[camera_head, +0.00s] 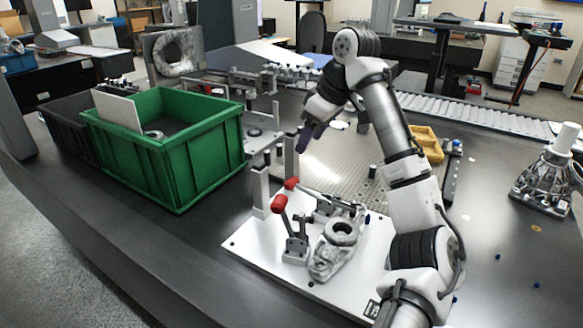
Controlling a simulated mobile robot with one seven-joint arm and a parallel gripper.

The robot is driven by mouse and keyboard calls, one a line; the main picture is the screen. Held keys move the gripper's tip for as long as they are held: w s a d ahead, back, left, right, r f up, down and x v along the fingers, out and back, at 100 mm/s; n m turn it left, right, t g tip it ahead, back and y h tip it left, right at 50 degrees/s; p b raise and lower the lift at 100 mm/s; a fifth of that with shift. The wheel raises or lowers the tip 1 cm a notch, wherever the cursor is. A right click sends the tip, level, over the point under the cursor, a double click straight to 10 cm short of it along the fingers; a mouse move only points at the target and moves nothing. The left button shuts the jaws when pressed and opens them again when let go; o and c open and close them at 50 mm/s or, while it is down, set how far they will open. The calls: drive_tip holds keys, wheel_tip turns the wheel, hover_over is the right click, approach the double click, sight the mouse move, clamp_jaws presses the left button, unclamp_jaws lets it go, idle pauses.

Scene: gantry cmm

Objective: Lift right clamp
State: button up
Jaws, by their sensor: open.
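Two toggle clamps with red handles stand on a white fixture plate (262,245). The front-left clamp (296,240) has its red handle raised up and leaning left. The other clamp (325,207), farther back and to the right, has its handle slanting low to the left, its red grip (292,184) at the end. A grey cast metal part (325,258) with a round ring lies beside them on the plate. My gripper (302,142) hangs in the air behind and above the red handles, apart from both clamps. It is open and holds nothing visible; its far finger is hard to see.
A green bin (190,165) stands at the left, with a black bin (68,128) beside it. A perforated metal plate (345,165) lies behind the fixture. A yellow tray (428,145) and a metal casting (550,175) sit to the right. The right front table is mostly clear.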

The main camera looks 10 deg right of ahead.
sight(291, 178)
drive_tip(key=b+x, duration=0.1)
drive_tip(key=x, duration=1.2)
drive_tip(key=shift+a+f, duration=0.15)
drive_tip(key=shift+f, duration=0.1)
drive_tip(key=shift+c, duration=0.3)
clamp_jaws()
